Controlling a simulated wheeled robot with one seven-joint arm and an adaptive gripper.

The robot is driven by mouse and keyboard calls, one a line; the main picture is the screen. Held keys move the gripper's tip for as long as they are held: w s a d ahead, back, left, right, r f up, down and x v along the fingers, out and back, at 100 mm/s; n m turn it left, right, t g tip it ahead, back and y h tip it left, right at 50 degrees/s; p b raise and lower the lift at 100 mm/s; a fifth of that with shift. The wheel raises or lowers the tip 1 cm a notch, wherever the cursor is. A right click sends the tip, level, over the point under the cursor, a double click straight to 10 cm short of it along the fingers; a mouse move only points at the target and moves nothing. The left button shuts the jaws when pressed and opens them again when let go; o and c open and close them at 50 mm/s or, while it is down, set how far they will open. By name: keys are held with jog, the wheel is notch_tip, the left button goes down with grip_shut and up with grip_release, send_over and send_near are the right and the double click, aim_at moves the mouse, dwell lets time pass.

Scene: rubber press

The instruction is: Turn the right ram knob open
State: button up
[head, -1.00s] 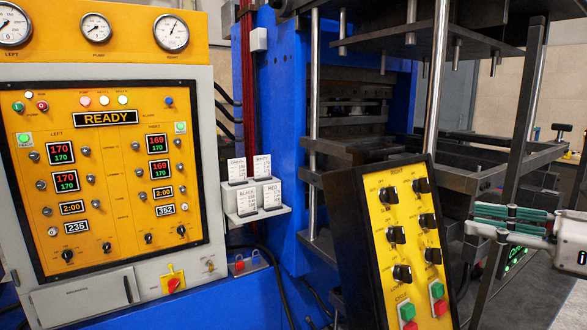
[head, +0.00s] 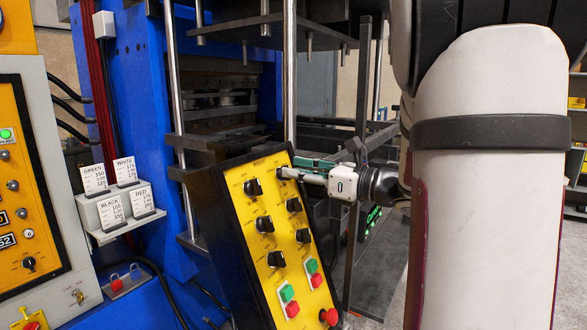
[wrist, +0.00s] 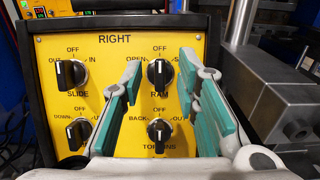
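The right ram knob (wrist: 159,74) is a black knob at the upper right of the yellow panel headed RIGHT (wrist: 112,40). Its white mark points up toward OFF, with OPEN to its left. In the wrist view my gripper (wrist: 161,63) has its green-padded fingers apart, one on each side of the knob, with gaps showing between knob and pads. In the head view my gripper (head: 290,170) is at the panel's upper right edge and mostly covers this knob. Whether the fingertips touch the panel cannot be told.
The slide knob (wrist: 70,73) is left of the ram knob, and the top pins knob (wrist: 159,131) is below it. Green and red buttons (head: 287,292) sit low on the panel. A dark metal post (head: 359,150) stands close behind my gripper.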

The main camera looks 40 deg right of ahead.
jog(key=shift+x, duration=0.9)
grip_shut()
jog(key=shift+f+n+b, duration=0.1)
jog(key=shift+n+b, duration=0.4)
jog(key=shift+b, duration=0.05)
jog(key=n+g+y+b, duration=0.1)
jog(key=n+b, duration=0.2)
jog(key=shift+f+n+y, duration=0.1)
jog(key=shift+n+y, duration=0.2)
jog(key=n+g+b, duration=0.1)
jog(key=n+b, duration=0.1)
jog(key=n, duration=0.1)
jog(key=n+g+y+b, duration=0.1)
jog(key=n+b, duration=0.1)
jog(key=n, duration=0.1)
jog(key=shift+s+a+y+b, duration=0.1)
jog(key=shift+y+b, duration=0.2)
jog(key=shift+b, duration=0.05)
jog(key=shift+n, duration=0.4)
